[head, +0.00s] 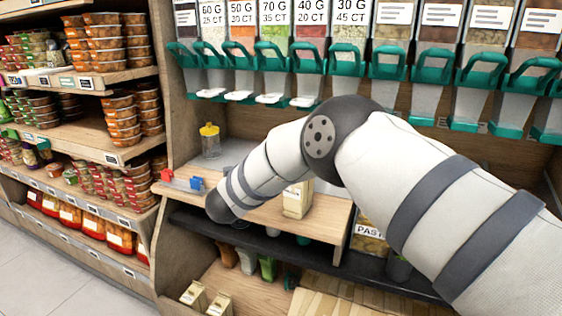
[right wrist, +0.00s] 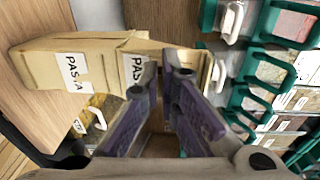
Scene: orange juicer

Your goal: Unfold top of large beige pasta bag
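A beige pasta bag (head: 297,199) stands on the wooden counter in the head view, partly covered by my right arm. In the right wrist view, beige paper bag sides (right wrist: 45,65) carry white PASTA labels; I cannot tell whether they belong to one bag or two. My right gripper (right wrist: 162,78) has its purple-padded fingers close together at the tips, over the bag's right end. Beige paper shows beside and behind the tips. Whether they pinch the folded top is unclear. The right gripper is hidden in the head view. My left gripper is not in view.
Green-handled dispensers (head: 345,62) hang above the counter. A yellow-lidded jar (head: 210,140) and a small red-and-blue item (head: 190,182) are left of the bag. A bag labelled PAST (head: 368,243) and small beige bags (head: 193,294) sit lower. Stocked shelves (head: 75,75) are at left.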

